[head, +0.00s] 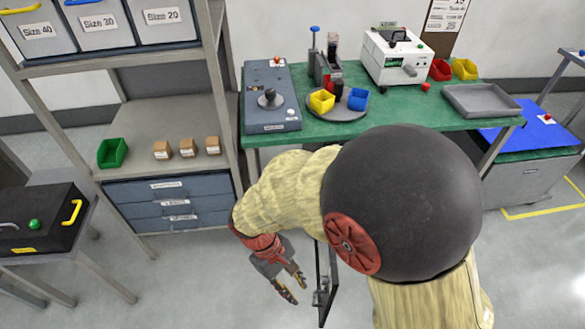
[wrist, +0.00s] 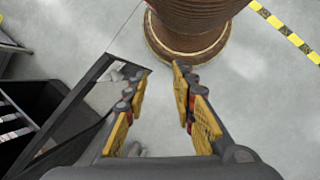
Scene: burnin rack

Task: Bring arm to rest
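My gripper (head: 294,284) hangs low in front of the green-topped bench, over the grey floor, with its fingers pointing down and to the right. In the wrist view my gripper (wrist: 160,100) shows its two yellow-padded fingers spread apart with only floor between them. It is open and empty. My arm bends in front of the bench and its large dark joint hides part of the bench front and the floor.
The green bench (head: 400,118) holds a grey fixture, a turntable with bins and a white machine. Shelving (head: 130,118) stands left, a black case (head: 40,225) further left. A dark frame (head: 326,285) stands close beside my gripper. A brown cylinder (wrist: 190,30) stands beyond the fingertips.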

